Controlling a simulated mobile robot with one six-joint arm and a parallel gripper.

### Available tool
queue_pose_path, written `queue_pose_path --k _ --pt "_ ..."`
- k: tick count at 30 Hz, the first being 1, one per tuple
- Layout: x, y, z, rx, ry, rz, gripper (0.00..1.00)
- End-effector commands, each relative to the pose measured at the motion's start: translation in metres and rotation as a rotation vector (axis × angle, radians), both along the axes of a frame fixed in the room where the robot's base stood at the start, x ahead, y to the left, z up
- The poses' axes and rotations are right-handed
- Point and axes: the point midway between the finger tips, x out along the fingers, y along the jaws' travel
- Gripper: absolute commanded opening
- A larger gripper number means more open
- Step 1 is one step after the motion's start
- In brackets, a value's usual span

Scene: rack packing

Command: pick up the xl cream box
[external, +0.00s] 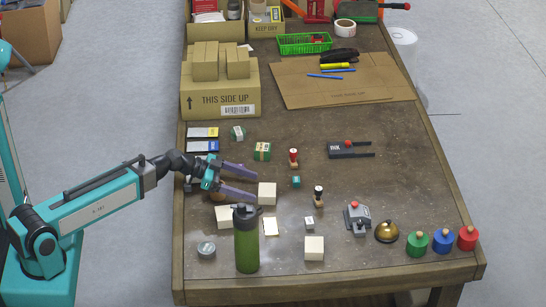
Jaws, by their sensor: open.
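Several cream boxes of different sizes sit on the brown table (390,205) in the external view. One cream box (267,196) stands just off the tip of my gripper's near finger. Another of similar size (314,249) stands near the front edge. A third (223,217) is partly hidden behind a green bottle (246,245). I cannot tell for sure which is the xl one. My gripper (256,184) is open and empty, low over the table at left, its two purple fingers pointing right. I cannot tell whether a finger touches the nearest box.
A small cream box (309,223) and a flat cream piece (271,227) lie nearby. Two stamps (293,157) (318,196), a small teal cube (296,182) and a green box (262,151) surround the gripper. A bell (387,232) stands right.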

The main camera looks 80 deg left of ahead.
Motion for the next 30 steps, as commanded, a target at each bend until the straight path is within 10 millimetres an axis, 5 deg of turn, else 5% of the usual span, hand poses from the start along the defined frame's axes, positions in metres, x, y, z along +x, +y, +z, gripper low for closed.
queue_pose_path --k 9,21,30 --pt "0.003 0.000 -0.001 0.000 0.000 0.000 0.77" --pt "0.039 -0.007 -0.014 -0.001 0.001 -0.001 0.77" --pt "0.048 -0.009 -0.019 0.000 0.000 0.001 0.77"
